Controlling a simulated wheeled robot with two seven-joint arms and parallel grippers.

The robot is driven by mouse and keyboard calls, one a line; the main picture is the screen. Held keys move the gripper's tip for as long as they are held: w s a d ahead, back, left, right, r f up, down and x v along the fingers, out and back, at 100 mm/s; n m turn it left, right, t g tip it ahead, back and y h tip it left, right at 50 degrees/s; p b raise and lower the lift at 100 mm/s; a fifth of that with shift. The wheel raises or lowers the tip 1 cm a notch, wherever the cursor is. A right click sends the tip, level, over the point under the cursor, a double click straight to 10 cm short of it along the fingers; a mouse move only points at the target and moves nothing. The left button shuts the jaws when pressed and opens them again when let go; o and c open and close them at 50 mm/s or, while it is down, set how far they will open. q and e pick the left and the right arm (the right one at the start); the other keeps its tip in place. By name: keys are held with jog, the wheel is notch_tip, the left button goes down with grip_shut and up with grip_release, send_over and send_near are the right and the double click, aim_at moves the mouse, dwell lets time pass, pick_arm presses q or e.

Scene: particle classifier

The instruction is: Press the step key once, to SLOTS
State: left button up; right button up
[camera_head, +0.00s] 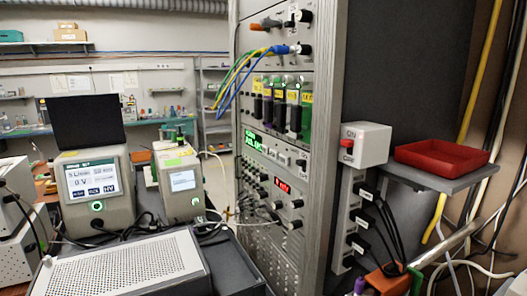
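A grey box-shaped instrument (97,187) stands at the left on the bench. Its lit screen (90,180) shows "0 V" in large characters, with a line above it that seems to read "5 L/min". Several dark keys (94,190) run along the bottom of the screen; their labels are too small to read surely, so I cannot tell which is the step key. I cannot read the word SLOTS anywhere. A green-lit round button (97,206) sits below the screen. Neither of my grippers is in view.
A smaller instrument (181,183) with a screen stands to the right. A perforated metal case (125,268) lies in front. A tall rack (275,150) with cables stands mid-view. A red tray (441,157) sits on a shelf beside a grey box with a red button (347,144).

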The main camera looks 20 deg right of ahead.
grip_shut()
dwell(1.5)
